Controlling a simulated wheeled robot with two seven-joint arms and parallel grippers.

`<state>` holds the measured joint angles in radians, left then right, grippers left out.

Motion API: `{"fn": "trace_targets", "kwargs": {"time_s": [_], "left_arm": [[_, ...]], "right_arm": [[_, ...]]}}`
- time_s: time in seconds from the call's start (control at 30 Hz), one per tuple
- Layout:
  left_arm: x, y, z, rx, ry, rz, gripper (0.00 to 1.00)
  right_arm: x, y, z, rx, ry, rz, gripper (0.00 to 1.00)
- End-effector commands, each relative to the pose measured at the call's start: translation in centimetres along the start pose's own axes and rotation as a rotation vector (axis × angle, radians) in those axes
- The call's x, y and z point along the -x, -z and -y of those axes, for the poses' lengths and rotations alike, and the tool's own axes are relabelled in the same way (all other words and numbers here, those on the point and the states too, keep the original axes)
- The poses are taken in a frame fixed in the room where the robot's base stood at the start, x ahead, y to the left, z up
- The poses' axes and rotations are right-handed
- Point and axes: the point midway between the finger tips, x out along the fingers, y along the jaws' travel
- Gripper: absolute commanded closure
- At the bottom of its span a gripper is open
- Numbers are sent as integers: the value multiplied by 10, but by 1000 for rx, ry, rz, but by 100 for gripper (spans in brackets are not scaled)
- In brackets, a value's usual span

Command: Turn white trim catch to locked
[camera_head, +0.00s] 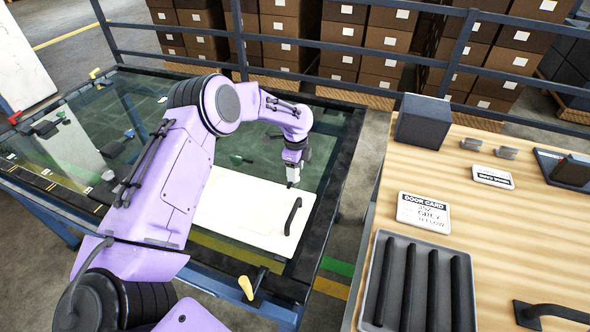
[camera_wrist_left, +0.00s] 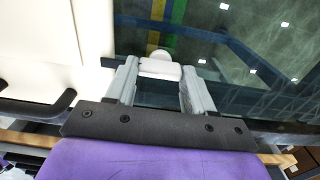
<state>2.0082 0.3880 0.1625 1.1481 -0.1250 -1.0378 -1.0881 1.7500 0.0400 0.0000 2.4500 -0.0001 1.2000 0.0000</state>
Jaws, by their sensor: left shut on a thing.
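The white trim catch (camera_wrist_left: 160,67) shows in the left wrist view as a small white piece with a rounded knob, between my two fingers. My left gripper (camera_wrist_left: 160,85) is shut on it; in the head view the gripper (camera_head: 292,180) points down at the far edge of a white panel (camera_head: 240,215). In the head view the catch is mostly hidden by the gripper, so I cannot tell which way it is turned. My right gripper is not in view.
A black pull handle (camera_head: 292,216) stands on the white panel, near the gripper. A yellow-knobbed lever (camera_head: 246,288) sits at the trolley's front edge. The wooden table (camera_head: 480,220) at right bears a grey tray (camera_head: 378,290), cards and a dark box (camera_head: 423,121). Rails stand behind.

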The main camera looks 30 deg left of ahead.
Motion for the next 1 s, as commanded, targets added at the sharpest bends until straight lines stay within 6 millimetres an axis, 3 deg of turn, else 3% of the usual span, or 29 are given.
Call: {"fn": "trace_targets", "kwargs": {"time_s": [0.4, 0.43, 0.5, 0.83, 1.0], "left_arm": [[0, 0, 0, -11, -2, 2, 77], [0, 0, 0, -11, -2, 2, 40], [0, 0, 0, -11, -1, 2, 21], [4, 0, 0, -9, 1, 0, 21], [36, 1, 1, -10, 4, -1, 21]], "right_arm": [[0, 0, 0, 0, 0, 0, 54], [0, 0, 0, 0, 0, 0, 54], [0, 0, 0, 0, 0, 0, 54], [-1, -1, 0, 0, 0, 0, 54], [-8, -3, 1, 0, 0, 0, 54]]}}
